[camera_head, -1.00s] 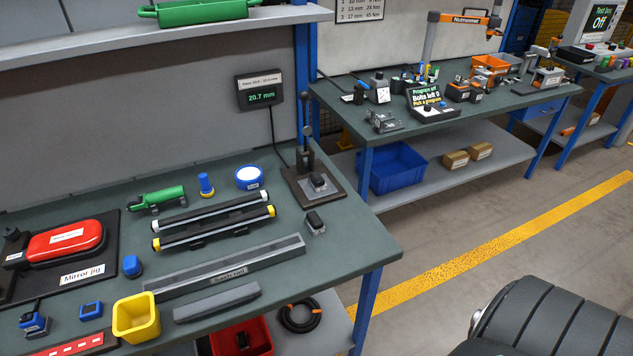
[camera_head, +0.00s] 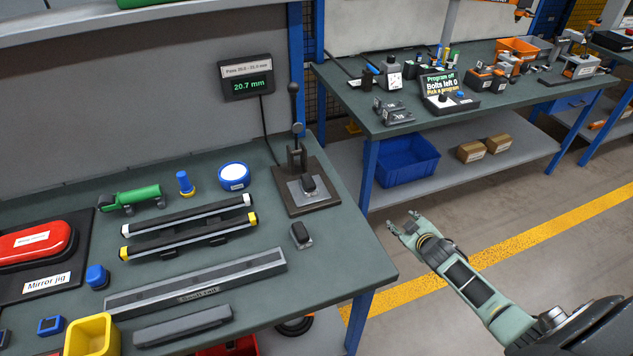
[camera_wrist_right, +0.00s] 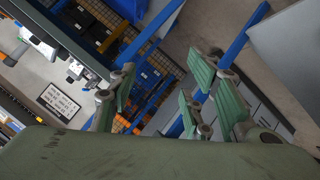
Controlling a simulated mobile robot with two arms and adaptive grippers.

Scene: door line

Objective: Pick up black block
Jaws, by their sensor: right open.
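A small black block (camera_head: 300,234) with a pale grey base lies on the near workbench, close to its right edge. A similar small dark block (camera_head: 310,186) sits on the plate of the lever gauge (camera_head: 325,197) just behind it. My right gripper (camera_head: 405,226) is open and empty, out past the right edge of the bench and apart from both blocks. In the right wrist view its open fingers (camera_wrist_right: 160,98) show with nothing between them, and neither block can be made out there. My left gripper is not in view.
Two dark rails (camera_head: 190,228), a long grey channel (camera_head: 200,284) and a grey bar (camera_head: 182,326) lie left of the block. A display (camera_head: 246,82) reads 20.7 mm. A second bench (camera_head: 440,118) with a blue bin (camera_head: 405,163) stands behind; open floor lies right.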

